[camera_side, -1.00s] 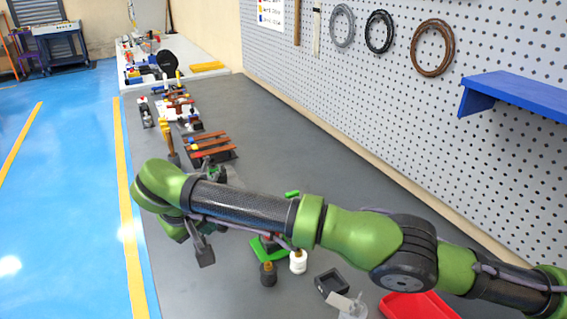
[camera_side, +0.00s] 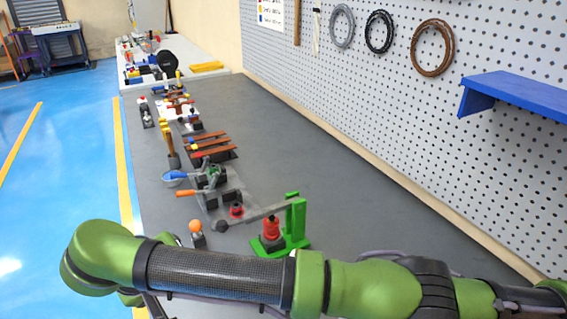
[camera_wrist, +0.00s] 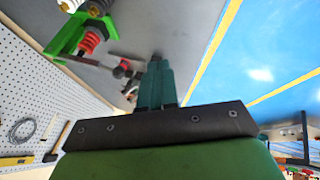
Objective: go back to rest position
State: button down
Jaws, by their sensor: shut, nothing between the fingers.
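My gripper (camera_wrist: 156,84) shows in the wrist view as two dark green fingers, together and empty. In the side view it is mostly hidden below my green and black arm at the bottom. A grey bench fixture with a long grey lever (camera_side: 258,213) and an orange handle (camera_side: 187,193), seemingly the busbar bender, lies beyond my arm. A green stand (camera_side: 296,222) with a red ribbed part (camera_side: 271,227) stands at its right. The wrist view also shows the green stand and red part at upper left. My gripper appears apart from them.
A knob with an orange ball (camera_side: 195,227) stands near the fixture. Copper-coloured bars (camera_side: 210,145) and other tools line the bench's left side further back. A pegboard wall (camera_side: 400,110) with a blue shelf (camera_side: 515,95) bounds the right. The bench's middle right is clear.

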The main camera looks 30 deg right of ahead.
jog(key=w+d+r+g+y, duration=0.2)
jog(key=d, duration=0.8)
jog(key=w+d+r+g+y, duration=0.1)
jog(key=d+r, duration=0.2)
jog(key=d, duration=0.7)
jog(key=s+d+r+m+t+y, duration=0.1)
jog(key=s+d+r+m+t, duration=0.1)
jog(key=s+d, duration=0.7)
jog(key=s+d+r+m+t+y, duration=0.1)
jog(key=s+d+m, duration=0.3)
jog(key=s+d, duration=0.5)
jog(key=d+r+t, duration=0.1)
jog(key=d, duration=0.5)
jog(key=shift+s+r+m+t, duration=0.15)
jog(key=shift+r+m+t, duration=0.25)
jog(key=c, duration=1.8)
grip_release()
jog(key=shift+c, duration=0.2)
